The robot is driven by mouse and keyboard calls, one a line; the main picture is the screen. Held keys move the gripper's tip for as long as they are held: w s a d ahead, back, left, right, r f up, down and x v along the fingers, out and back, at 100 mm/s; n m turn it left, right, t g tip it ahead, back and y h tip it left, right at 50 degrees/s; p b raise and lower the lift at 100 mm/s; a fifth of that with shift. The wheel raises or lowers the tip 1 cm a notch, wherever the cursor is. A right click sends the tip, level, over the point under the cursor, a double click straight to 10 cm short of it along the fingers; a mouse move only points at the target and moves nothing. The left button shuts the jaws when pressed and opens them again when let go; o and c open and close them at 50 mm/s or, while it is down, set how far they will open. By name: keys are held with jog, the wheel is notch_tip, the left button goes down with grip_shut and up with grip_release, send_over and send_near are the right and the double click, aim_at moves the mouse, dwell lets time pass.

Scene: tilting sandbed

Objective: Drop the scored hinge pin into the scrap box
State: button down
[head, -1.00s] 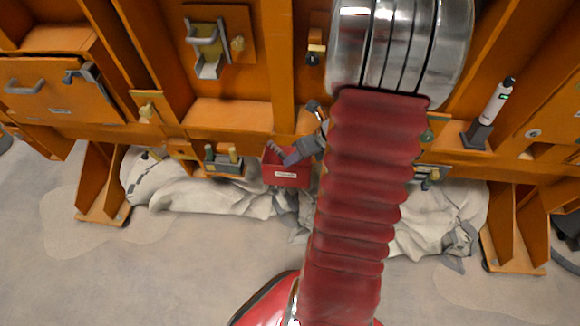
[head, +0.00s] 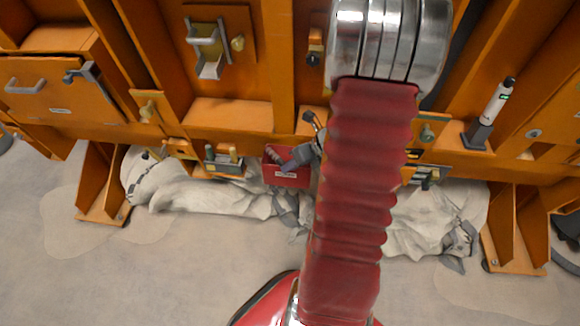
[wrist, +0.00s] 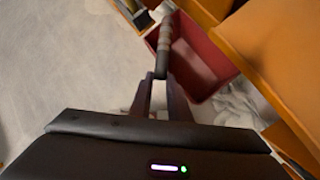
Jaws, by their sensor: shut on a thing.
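The red scrap box (head: 270,177) has a pale label on its front and hangs low on the orange frame in the head view. In the wrist view the box (wrist: 207,72) is open-topped, up and right of centre. In the wrist view my gripper (wrist: 158,88) is shut on the hinge pin (wrist: 163,48), a slim rod, dark at the near end and greyish brown further along. The pin points away from me and overlaps the box's left side in that view. I cannot see the scoring.
Orange frame parts (wrist: 285,60) crowd the box's right side in the wrist view. A crumpled pale tarp (head: 225,198) lies below. The grey floor (head: 150,270) in front is clear.

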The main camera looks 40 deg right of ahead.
jog(key=shift+f, duration=0.2)
jog(key=c, duration=1.7)
grip_release()
jog(key=shift+o, duration=0.2)
jog(key=shift+r, duration=0.1)
jog(key=v, duration=1.2)
jog(key=shift+r, duration=0.1)
jog(key=shift+s, duration=0.1)
